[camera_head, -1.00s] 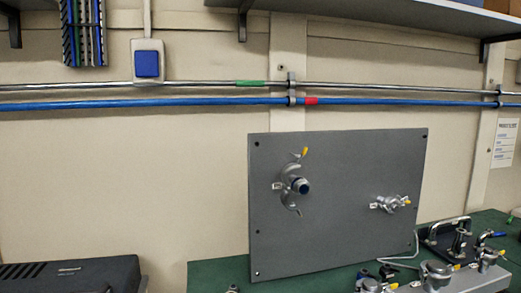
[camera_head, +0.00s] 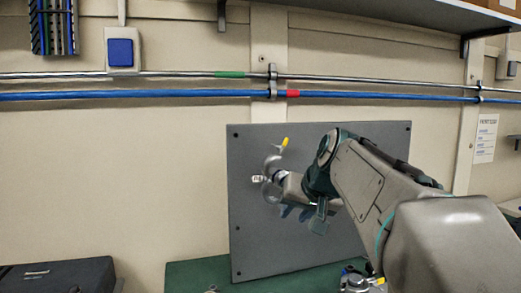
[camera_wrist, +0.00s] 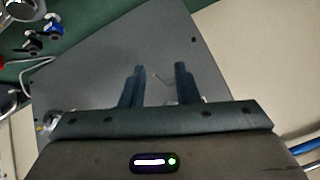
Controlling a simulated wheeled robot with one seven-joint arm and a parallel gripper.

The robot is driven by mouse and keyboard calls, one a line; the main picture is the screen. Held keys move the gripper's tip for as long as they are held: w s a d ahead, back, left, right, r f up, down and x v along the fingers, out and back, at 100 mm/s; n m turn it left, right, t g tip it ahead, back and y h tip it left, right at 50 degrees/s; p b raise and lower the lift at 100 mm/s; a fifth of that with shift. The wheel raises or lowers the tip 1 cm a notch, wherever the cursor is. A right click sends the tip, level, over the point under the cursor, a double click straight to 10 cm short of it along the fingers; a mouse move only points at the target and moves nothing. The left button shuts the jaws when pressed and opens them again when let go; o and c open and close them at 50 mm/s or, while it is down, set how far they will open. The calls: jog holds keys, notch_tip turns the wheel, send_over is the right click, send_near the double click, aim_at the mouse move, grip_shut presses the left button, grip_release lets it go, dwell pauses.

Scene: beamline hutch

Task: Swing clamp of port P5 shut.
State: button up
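A grey upright panel (camera_head: 250,235) carries a port with a silver swing clamp (camera_head: 268,165) at its upper left. The clamp has a yellow tip (camera_head: 284,142) at the top, and its upper curved part shows left of my arm. A small white label beside it is too small to read as P5. My gripper (camera_head: 294,213) is in front of this port and hides its middle and lower part. In the wrist view my gripper (camera_wrist: 160,70) has its two dark fingers apart over the panel (camera_wrist: 105,75). A thin, unclear part shows between them.
My arm covers the panel's right side, hiding the second port. A green bench (camera_head: 190,275) lies below, with metal fittings (camera_head: 355,280) at its front. Blue and silver pipes (camera_head: 150,95) run along the wall. A dark case (camera_head: 60,275) stands at lower left.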

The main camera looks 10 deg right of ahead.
jog(key=w+d+r+t+y+b, duration=0.1)
jog(key=w+d+r+t, duration=0.1)
jog(key=w+r, duration=0.35)
jog(key=t+y+b, duration=0.1)
jog(key=t+y, duration=0.1)
jog(key=t, duration=0.1)
send_near(287, 142)
jog(key=p+x, duration=0.4)
jog(key=x, duration=0.7)
jog(key=shift+r, duration=0.2)
jog(key=shift+d, duration=0.1)
grip_shut()
jog(key=shift+d, duration=0.1)
